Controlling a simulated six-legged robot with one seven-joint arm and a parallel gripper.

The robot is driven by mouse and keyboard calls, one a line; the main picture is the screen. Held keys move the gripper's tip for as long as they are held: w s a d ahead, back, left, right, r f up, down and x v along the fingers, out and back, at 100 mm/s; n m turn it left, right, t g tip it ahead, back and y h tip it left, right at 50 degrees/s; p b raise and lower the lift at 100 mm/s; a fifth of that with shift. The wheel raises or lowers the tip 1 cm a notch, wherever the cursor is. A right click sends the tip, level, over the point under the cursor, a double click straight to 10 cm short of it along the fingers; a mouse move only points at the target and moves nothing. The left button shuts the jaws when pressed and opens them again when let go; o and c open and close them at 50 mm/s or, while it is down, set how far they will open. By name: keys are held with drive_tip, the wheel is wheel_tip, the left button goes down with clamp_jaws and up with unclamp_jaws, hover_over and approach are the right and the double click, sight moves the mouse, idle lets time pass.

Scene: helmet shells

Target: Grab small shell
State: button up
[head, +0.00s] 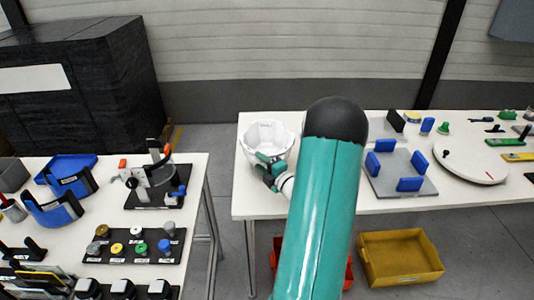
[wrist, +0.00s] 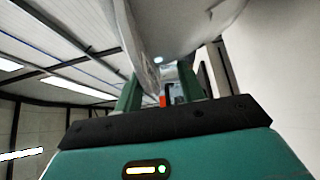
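The white, bowl-like shell (head: 267,136) is at the left end of the right-hand table, with its hollow side up. My gripper (head: 266,164) is at its near right side, its dark green fingers close to the rim. In the wrist view the pale shell (wrist: 180,25) fills the top middle, and part of its wall reaches down between the two green fingers of my gripper (wrist: 163,88). The fingers stand apart, with a gap showing beside the wall. Whether either finger touches the shell is not clear. My arm hides part of the table.
The right-hand table (head: 440,200) also holds a grey plate (head: 400,176) with blue blocks and a white round disc (head: 470,156). The left-hand table (head: 110,218) is crowded with parts. A yellow bin (head: 400,258) and a red bin (head: 349,272) are on the floor.

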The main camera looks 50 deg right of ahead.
clamp_jaws()
